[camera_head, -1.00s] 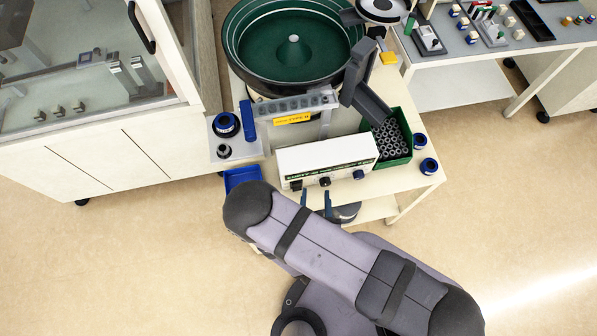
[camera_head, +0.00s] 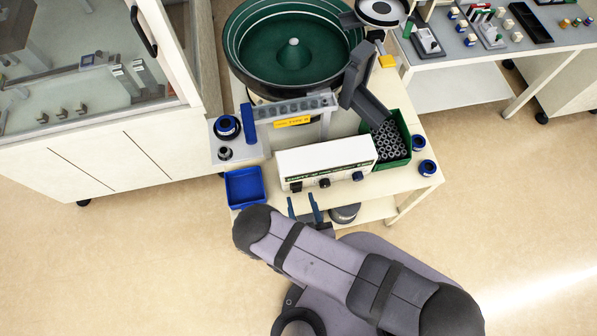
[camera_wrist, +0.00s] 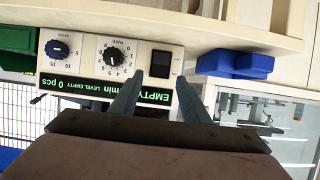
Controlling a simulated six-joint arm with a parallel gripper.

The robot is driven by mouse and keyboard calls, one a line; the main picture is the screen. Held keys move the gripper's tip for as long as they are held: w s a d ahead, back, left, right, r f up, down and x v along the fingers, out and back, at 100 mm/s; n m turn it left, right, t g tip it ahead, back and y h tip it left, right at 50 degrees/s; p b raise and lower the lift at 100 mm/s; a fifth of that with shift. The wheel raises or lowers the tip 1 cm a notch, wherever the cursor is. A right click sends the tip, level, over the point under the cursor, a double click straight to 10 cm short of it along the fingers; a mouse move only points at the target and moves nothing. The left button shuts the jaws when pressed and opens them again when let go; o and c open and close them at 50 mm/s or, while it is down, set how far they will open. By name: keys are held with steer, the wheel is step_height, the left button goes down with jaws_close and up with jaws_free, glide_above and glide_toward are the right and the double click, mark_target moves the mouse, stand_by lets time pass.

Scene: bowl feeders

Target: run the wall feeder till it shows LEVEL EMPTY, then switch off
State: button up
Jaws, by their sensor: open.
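The white feeder control box (camera_head: 330,155) stands at the front of the feeder table. In the wrist view its lit display (camera_wrist: 88,90) reads upside down, with LEVEL EMPTY and 0 pcs legible and EMPTY in larger letters. The box carries a blue knob (camera_wrist: 59,49), a black knob (camera_wrist: 113,56) and a black rocker switch (camera_wrist: 160,63); I cannot tell which way the rocker is set. The green feeder bowl (camera_head: 270,55) shows no parts. My gripper (camera_head: 302,196) is open and empty in front of the box, its fingertips either side of the switch in the wrist view.
A green bin (camera_head: 408,155) of grey parts sits right of the box. An empty blue tray (camera_head: 245,188) is at the left front corner. Blue round pieces (camera_head: 428,166) lie at the right edge. A glass-fronted cabinet (camera_head: 110,150) stands left; a side table (camera_head: 480,55) is at upper right.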

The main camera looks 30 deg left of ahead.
mark_target(297, 186)
steer(key=shift+p+x, duration=0.45)
steer(key=shift+x, duration=1.75)
